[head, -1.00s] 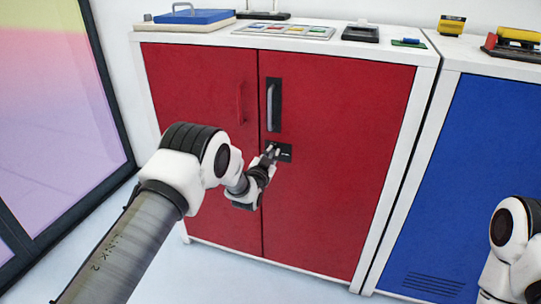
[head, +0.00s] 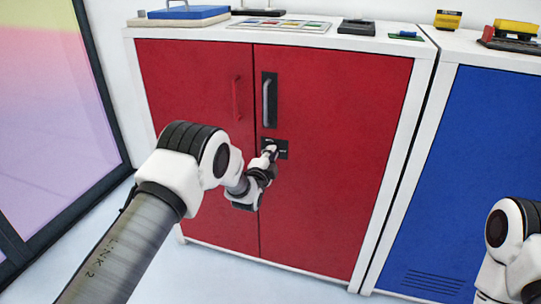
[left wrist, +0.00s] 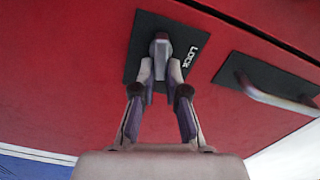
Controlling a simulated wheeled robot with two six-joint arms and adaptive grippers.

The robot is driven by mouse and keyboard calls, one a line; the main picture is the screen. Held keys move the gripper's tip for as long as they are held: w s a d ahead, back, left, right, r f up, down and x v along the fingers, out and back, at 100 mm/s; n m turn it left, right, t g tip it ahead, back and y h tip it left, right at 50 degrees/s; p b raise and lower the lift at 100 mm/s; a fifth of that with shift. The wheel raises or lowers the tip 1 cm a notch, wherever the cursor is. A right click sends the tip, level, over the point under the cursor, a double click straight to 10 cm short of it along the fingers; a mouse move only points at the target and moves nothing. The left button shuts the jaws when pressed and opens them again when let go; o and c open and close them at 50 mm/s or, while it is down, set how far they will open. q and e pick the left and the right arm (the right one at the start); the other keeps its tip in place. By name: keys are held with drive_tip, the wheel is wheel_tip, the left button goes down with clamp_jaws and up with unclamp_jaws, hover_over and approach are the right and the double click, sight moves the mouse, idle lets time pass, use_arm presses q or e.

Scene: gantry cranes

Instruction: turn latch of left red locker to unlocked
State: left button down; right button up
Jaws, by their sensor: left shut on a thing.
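The red locker (head: 345,140) has two doors, both shut. My left gripper (head: 270,152) is at the plate. In the left wrist view its two fingers (left wrist: 160,78) are closed on the sides of the latch knob. The fingertips and arm partly cover the plate in the head view. My right gripper is out of view; only part of its arm shows at the right edge.
A vertical grey handle (head: 267,102) on a black plate is just above the latch, and a red handle (head: 236,98) is on the left door. A blue locker (head: 490,160) stands to the right. Various items lie on the locker tops.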

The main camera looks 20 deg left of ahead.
use_arm(q)
drive_tip(key=shift+w+m+b, duration=0.1)
drive_tip(key=shift+m+b, duration=0.2)
drive_tip(key=shift+m, duration=1.3)
drive_tip(key=c, duration=1.2)
unclamp_jaws()
drive_tip(key=s, duration=1.2)
drive_tip(key=shift+f, duration=0.2)
drive_tip(key=shift+a+f, duration=0.1)
